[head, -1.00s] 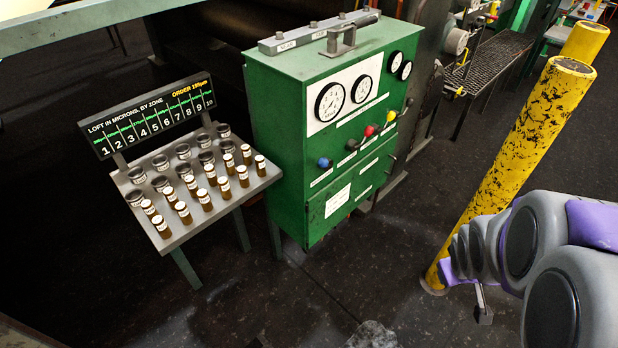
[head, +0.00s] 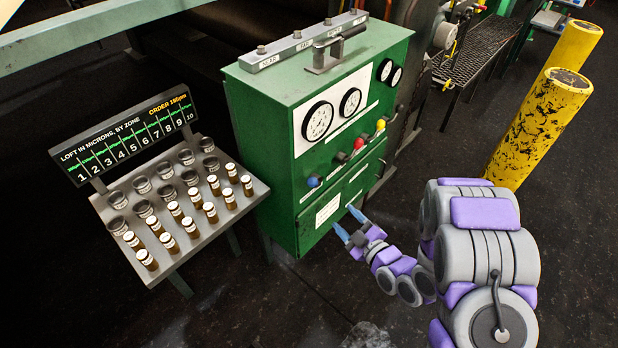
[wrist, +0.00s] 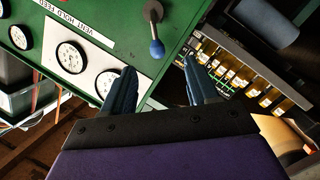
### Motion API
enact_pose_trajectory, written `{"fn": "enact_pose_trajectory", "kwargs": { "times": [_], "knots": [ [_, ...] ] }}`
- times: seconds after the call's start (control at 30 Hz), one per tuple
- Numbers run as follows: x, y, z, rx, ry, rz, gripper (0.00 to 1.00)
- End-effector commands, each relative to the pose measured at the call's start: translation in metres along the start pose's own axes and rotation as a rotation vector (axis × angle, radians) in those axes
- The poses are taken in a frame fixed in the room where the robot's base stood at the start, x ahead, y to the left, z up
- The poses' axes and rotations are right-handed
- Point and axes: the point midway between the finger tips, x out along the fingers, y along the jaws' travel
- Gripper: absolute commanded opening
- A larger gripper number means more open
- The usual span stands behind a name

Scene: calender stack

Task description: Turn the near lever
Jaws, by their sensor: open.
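The green cabinet (head: 270,120) carries a row of levers with coloured knobs on its front face. The lever with the blue knob (head: 314,181) is the nearest in the row. The red knob (head: 359,144) and yellow knob (head: 380,125) are farther along. My gripper (head: 345,219) is open and empty, below and to the right of the blue knob in the head view. In the wrist view the blue knob (wrist: 157,48) shows just beyond the gap between my open fingertips (wrist: 159,67). I see no contact with it.
A tilted rack (head: 240,188) of brown vials stands left of the cabinet, under a black zone display (head: 125,135). Round gauges (head: 318,121) sit above the levers. Yellow posts (head: 540,125) stand at the right. The floor in front is open.

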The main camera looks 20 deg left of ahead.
Motion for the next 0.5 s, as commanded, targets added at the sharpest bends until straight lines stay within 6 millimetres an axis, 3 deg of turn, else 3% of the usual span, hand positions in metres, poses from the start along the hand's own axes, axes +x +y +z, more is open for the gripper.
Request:
{"fn": "enact_pose_trajectory", "kwargs": {
  "times": [0.27,0.5],
  "knots": [
    [-0.002,-0.003,-0.014,0.026,0.093,0.057,0.59],
    [0.022,-0.008,-0.015,0.017,0.089,0.051,0.59]
  ]
}}
